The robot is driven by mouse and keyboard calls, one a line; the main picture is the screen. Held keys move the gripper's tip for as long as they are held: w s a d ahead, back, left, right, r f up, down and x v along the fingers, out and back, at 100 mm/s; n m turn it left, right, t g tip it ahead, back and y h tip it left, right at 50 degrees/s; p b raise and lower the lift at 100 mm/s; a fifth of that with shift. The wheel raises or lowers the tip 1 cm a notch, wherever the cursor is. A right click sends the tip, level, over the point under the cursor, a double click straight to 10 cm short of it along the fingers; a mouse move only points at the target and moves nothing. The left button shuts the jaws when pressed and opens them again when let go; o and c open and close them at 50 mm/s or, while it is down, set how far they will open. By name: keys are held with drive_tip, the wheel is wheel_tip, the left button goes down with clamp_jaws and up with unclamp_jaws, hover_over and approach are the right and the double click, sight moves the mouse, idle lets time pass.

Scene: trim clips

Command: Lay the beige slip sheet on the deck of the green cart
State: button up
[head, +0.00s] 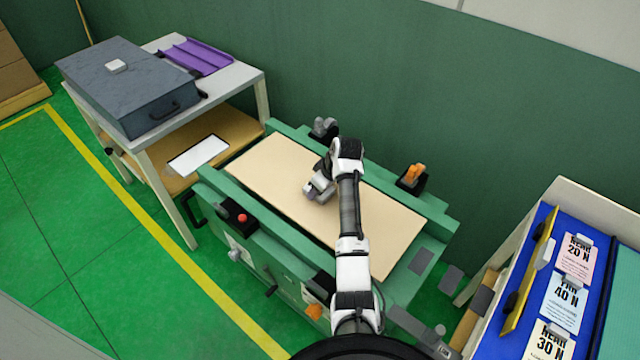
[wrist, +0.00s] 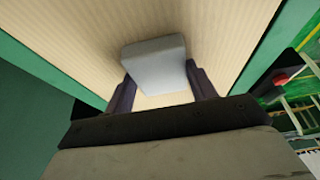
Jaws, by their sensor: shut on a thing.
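The beige slip sheet (head: 270,170) lies flat over the top of the green cart (head: 285,250), between its long green side rails. I cannot tell whether it rests fully on the deck, which is hidden beneath it. My gripper (head: 312,194) reaches over the middle of the sheet. In the wrist view my gripper (wrist: 160,85) has its two dark fingers on either side of a light grey block (wrist: 155,62), shut on it. The block stands against the sheet's ribbed surface (wrist: 220,30); I cannot tell whether it is fixed to it.
A red button (head: 242,217) and knobs line the cart's near side. An orange-topped clamp (head: 412,175) and a grey one (head: 325,127) sit on the far rail. A table with a grey case (head: 125,85) and purple tray (head: 197,57) stands left. A blue board (head: 575,270) stands right.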

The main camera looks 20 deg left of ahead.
drive_tip(key=shift+f+b, duration=2.1)
drive_tip(key=shift+f, duration=0.85)
drive_tip(key=shift+f, duration=0.5)
drive_tip(key=o, duration=1.2)
drive_tip(key=b+v, duration=0.3)
drive_tip(key=v, duration=1)
drive_tip(key=shift+d+r, duration=0.2)
drive_tip(key=shift+r, duration=0.15)
